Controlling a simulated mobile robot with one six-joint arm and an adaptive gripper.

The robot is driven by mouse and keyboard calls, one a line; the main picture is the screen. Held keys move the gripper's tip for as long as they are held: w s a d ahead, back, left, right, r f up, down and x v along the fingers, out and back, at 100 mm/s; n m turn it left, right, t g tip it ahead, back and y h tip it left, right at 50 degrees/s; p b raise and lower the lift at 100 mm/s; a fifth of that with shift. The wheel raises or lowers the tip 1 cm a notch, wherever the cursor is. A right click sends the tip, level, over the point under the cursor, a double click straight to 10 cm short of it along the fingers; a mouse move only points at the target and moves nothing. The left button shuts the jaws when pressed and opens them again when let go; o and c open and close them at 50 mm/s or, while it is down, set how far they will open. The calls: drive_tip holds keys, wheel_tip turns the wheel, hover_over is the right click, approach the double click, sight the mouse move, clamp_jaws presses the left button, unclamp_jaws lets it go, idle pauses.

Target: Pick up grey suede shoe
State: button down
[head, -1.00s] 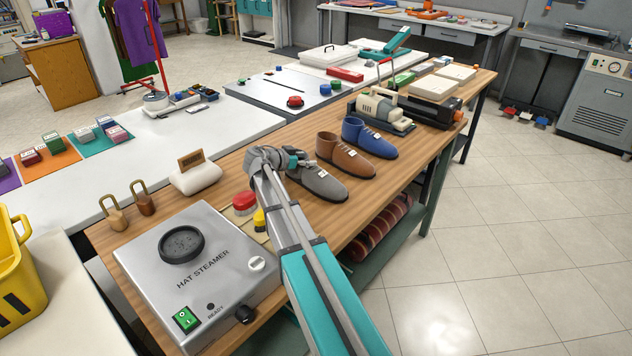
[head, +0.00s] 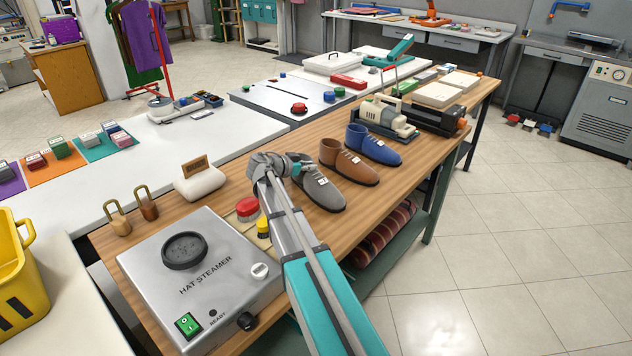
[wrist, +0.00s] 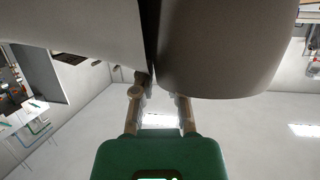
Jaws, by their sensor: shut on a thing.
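The grey suede shoe (head: 322,190) is on the wooden bench in the head view, toe toward the lower right, with a small white tag on it. My gripper (head: 292,165) is at its collar end, shut on the shoe, and partly hides that end. I cannot tell whether the sole is clear of the bench. In the wrist view my gripper's fingers (wrist: 158,88) reach up to large grey surfaces very close to the camera; the right one appears to be the shoe (wrist: 228,50).
A brown shoe (head: 349,165) and a blue shoe (head: 374,147) stand close behind. A hat steamer (head: 200,275), a red button (head: 247,208) and a white block with a wooden sign (head: 200,183) lie to the left.

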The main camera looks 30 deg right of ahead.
sight(318, 180)
drive_tip(key=shift+r, duration=0.15)
drive_tip(key=s+r+p, duration=1.2)
drive_tip(key=s+p, duration=0.1)
drive_tip(key=s, duration=0.1)
drive_tip(key=shift+d+r, duration=0.35)
drive_tip(key=shift+d, duration=0.05)
idle(0.6)
